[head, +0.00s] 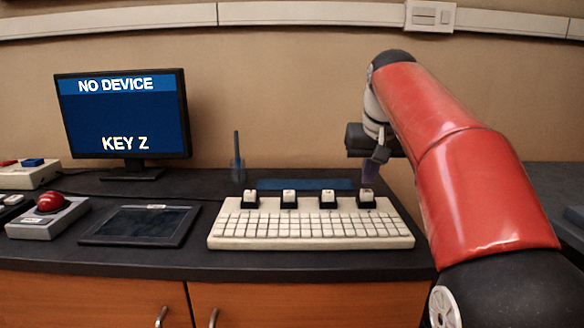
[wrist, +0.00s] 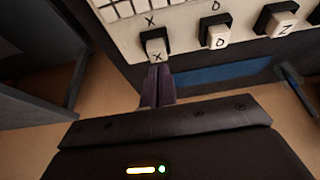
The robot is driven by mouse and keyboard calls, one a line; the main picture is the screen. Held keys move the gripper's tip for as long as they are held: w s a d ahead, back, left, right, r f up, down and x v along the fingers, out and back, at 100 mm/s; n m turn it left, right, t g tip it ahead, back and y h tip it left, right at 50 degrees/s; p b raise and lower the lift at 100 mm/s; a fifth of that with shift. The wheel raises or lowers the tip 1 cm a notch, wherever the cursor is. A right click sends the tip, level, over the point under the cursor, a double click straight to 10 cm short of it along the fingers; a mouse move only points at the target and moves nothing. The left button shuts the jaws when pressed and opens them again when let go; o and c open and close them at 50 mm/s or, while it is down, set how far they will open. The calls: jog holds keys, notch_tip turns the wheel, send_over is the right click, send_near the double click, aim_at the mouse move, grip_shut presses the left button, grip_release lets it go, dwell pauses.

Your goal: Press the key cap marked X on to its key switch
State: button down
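The white key cap marked X (wrist: 157,49) sits on its black key switch (wrist: 151,32), beside a printed X on the beige keyboard. In the head view this cap (head: 366,196) is the rightmost of the row. I cannot tell how deep it is seated. My gripper (wrist: 156,72) has its two purple fingers together, with nothing seen between them. In the head view my gripper (head: 369,178) points down just over the X cap. Whether the fingertips touch the cap is unclear.
The keyboard (head: 310,243) also bears other capped switches, including one marked Z (wrist: 278,25). A monitor (head: 122,115) reads "NO DEVICE" and "KEY Z". A blue strip (head: 305,184) lies behind the keyboard, near a pen holder (head: 238,172). A tablet (head: 140,225) lies left.

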jog(key=shift+f+b, duration=0.7)
jog(key=shift+f, duration=0.3)
dwell(0.4)
jog(key=shift+r, duration=0.15)
notch_tip(320, 180, up, 5)
jog(key=p, duration=0.5)
jog(key=shift+r+p, duration=0.3)
jog(key=shift+r, duration=0.6)
jog(key=s+f, duration=0.1)
jog(key=s, duration=0.3)
jog(key=s+f, duration=0.2)
jog(key=s, duration=0.2)
jog(key=s+d+f, duration=0.1)
jog(key=s+f, duration=0.1)
jog(key=s, duration=0.2)
jog(key=shift+s+f, duration=0.15)
jog(key=shift+f, duration=0.1)
jog(key=s+a+f+t, duration=0.1)
jog(key=s+f, duration=1.5)
jog(key=shift+f, duration=0.35)
